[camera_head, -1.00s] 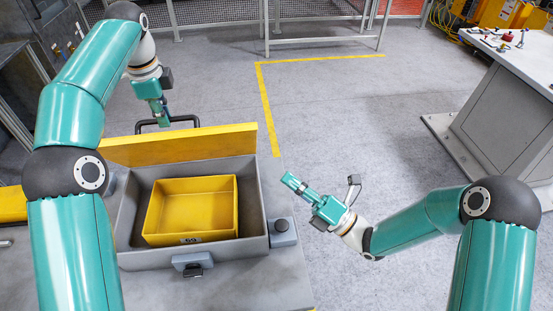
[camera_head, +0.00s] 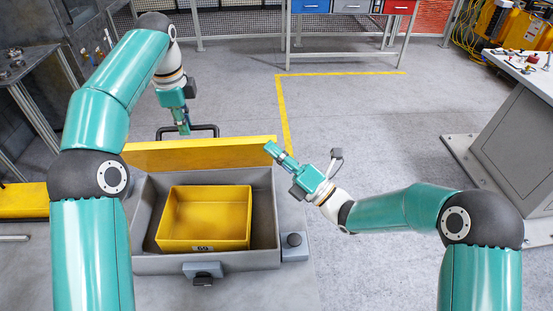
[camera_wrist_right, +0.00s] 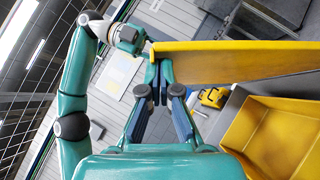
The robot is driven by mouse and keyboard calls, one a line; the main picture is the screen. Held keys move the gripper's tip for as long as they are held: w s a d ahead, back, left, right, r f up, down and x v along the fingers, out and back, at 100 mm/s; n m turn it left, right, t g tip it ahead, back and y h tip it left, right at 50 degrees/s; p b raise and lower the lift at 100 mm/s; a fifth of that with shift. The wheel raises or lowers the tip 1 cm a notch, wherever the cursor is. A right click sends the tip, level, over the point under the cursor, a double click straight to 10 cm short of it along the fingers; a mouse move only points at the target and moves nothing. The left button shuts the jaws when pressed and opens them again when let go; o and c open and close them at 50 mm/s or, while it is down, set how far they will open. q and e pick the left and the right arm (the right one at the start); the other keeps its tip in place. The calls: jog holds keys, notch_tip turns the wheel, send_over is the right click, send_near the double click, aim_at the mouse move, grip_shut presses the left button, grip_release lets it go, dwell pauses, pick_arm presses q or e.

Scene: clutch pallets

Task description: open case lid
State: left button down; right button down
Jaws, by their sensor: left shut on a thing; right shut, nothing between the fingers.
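The grey case (camera_head: 143,225) stands open at left in the head view. Its yellow lid (camera_head: 215,152) is raised along the far edge. A dark bar handle (camera_head: 216,129) shows behind the lid's top edge. My left gripper (camera_head: 184,129) is shut on the handle; the fingertip contact is small in the picture. My right gripper (camera_head: 271,149) is shut and empty at the lid's right end. In the right wrist view its fingertips (camera_wrist_right: 157,66) are close to the lid's edge (camera_wrist_right: 153,52); I cannot tell whether they touch.
A yellow bin (camera_head: 205,245) marked 69 sits inside the case. A latch (camera_head: 203,277) is on the case's front and a grey block with a dark knob (camera_head: 294,241) is at its right. A bench (camera_head: 505,150) stands far right. The floor between is clear.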

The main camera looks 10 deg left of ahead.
pick_arm(q)
jog(key=shift+f, duration=0.25)
jog(key=shift+d, duration=0.2)
pick_arm(e)
jog(key=shift+w+a+r+m+h, duration=0.1)
jog(key=shift+w+r+m+h, duration=0.35)
jog(key=shift+w, duration=0.45)
pick_arm(q)
jog(key=c, duration=1.5)
grip_release()
jog(key=o, duration=0.3)
jog(key=shift+a, duration=0.1)
pick_arm(e)
jog(key=shift+r, duration=0.1)
pick_arm(q)
jog(key=shift+s, duration=0.1)
